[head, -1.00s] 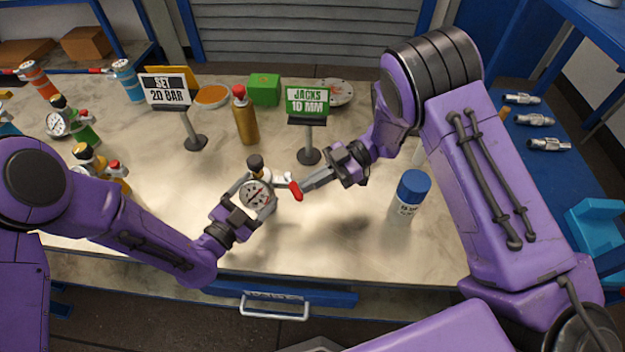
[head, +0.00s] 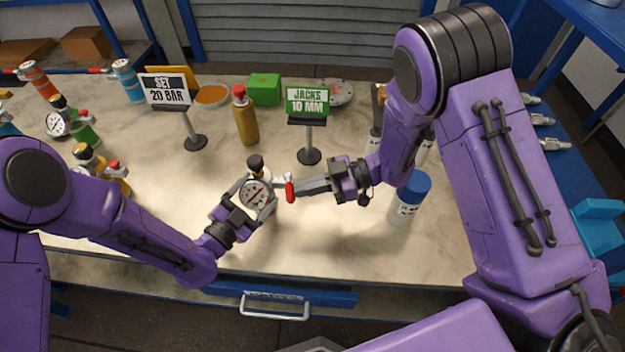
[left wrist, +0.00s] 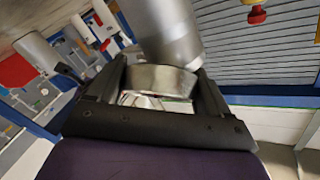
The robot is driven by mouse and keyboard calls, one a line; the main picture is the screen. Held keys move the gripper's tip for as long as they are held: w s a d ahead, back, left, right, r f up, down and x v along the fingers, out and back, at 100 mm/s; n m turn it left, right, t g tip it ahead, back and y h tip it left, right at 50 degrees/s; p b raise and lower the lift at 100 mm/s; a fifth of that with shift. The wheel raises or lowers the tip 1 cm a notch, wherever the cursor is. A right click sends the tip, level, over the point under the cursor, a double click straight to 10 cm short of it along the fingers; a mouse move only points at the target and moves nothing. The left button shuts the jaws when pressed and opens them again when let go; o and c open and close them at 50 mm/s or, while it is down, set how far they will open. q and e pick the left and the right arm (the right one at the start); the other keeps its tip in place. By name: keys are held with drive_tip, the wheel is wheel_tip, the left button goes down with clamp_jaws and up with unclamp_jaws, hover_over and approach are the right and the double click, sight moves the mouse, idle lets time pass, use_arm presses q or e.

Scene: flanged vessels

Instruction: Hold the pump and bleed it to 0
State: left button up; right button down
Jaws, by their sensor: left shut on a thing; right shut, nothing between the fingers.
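The pump (head: 257,193) stands on the table in front of me, with a round white gauge, a dark cap on top and a red-tipped lever (head: 290,191) on its right. My left gripper (head: 250,197) is shut around the pump body. In the left wrist view the pump's grey metal body (left wrist: 168,35) sits between the fingers. My right gripper (head: 300,188) is shut and empty, its fingertips at the red lever tip; whether they touch it I cannot tell. The gauge reading is too small to read.
A "SET 20 BAR" sign (head: 167,90) and a "JACKS 10 MM" sign (head: 307,101) stand behind the pump. A gold bottle (head: 246,118) is between them. A blue-capped white can (head: 409,195) stands at right. Several more bottles crowd the left. The table front is clear.

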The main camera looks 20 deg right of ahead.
drive_tip(key=shift+s+a+m+t, duration=0.25)
drive_tip(key=shift+a+m+t, duration=0.15)
drive_tip(key=shift+t, duration=0.1)
drive_tip(key=shift+a, duration=0.2)
drive_tip(key=v, duration=0.7)
drive_tip(key=shift+d, duration=0.25)
drive_tip(key=shift+s+r, duration=0.1)
drive_tip(key=shift+r, duration=0.05)
idle(2.1)
use_arm(q)
drive_tip(key=o, duration=1.3)
drive_tip(key=shift+o, duration=0.2)
